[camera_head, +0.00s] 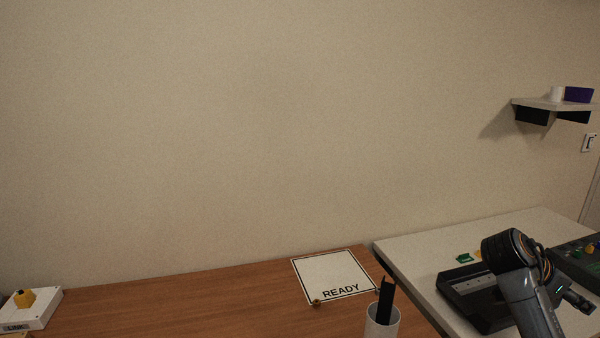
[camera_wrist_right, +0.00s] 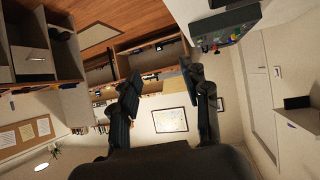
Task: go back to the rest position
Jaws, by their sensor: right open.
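My right arm (camera_head: 525,285) comes up from the bottom right of the head view, in front of the white table and a dark tray. My right gripper (camera_wrist_right: 160,80) shows in the right wrist view with its two dark fingers apart and nothing between them. The room behind the gripper appears tilted in that view, with shelves, a framed picture and a panel. My left arm and left gripper are in neither view.
A wooden desk holds a READY sheet (camera_head: 333,274), a white cup (camera_head: 382,322) with a dark object in it, and a white box (camera_head: 32,308) with a yellow knob. The white table (camera_head: 420,252) carries a dark tray (camera_head: 462,300) and a control panel (camera_head: 578,252).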

